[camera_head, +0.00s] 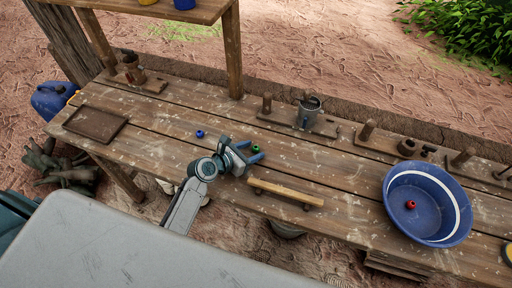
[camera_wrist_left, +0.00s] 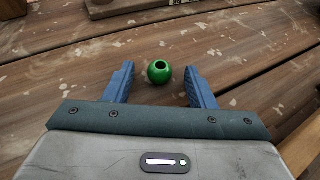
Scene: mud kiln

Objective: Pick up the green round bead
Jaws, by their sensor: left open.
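The green round bead (camera_wrist_left: 159,72) lies on the wooden table, its hole facing up. In the head view the green bead (camera_head: 255,149) shows small beside the blue fingers of my left gripper (camera_head: 252,152). The jaws hold nothing. My right gripper is in neither view.
A blue bead (camera_head: 199,134) lies left of my gripper. A wooden bar (camera_head: 286,193) lies to the right. A blue basin (camera_head: 426,184) holds a red bead (camera_head: 410,204). A dark tray (camera_head: 95,123) lies at the left. Pegged boards stand along the back edge.

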